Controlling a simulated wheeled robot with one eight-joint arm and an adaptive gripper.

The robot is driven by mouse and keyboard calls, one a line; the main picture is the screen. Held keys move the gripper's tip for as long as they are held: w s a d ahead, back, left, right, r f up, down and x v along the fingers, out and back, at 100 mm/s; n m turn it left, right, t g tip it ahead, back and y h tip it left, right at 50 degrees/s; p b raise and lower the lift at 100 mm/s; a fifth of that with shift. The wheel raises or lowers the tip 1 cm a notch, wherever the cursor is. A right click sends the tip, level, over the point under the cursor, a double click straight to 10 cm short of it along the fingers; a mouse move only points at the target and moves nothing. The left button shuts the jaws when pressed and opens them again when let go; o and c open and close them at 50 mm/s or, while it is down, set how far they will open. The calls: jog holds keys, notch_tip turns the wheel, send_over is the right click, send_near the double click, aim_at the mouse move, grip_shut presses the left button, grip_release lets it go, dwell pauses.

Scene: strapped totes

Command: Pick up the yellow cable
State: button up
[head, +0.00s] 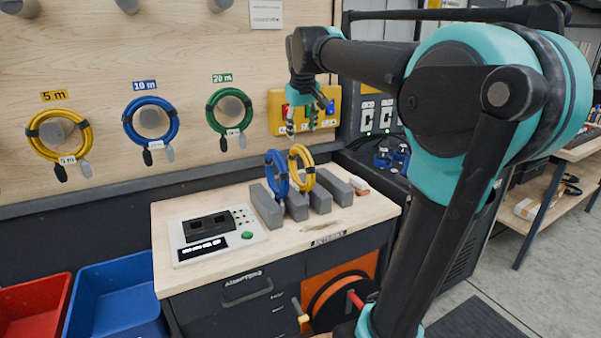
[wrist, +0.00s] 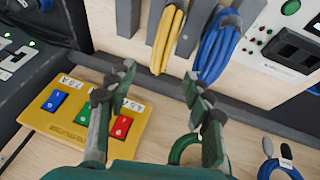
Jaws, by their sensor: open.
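A coiled yellow cable (head: 301,168) stands upright between grey blocks on the bench, just right of a coiled blue cable (head: 277,172). In the wrist view the yellow cable (wrist: 167,38) is at the top centre, beyond my fingertips, with the blue cable (wrist: 214,48) to its right. My gripper (head: 302,126) hangs above the yellow cable in the head view. It is open and empty, and its two fingers also show apart in the wrist view (wrist: 160,78). Another yellow coil (head: 88,138) hangs on the wall under a "5 m" label.
Grey blocks (head: 266,206) flank the standing coils. A control panel (head: 218,236) lies left of them on the bench. A yellow switch box (head: 277,112) is on the wall behind my gripper. Blue (head: 150,132) and green (head: 214,112) coils hang on wall pegs.

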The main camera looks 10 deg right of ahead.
jog(key=x, duration=1.4)
jog(key=shift+c, duration=0.6)
grip_shut()
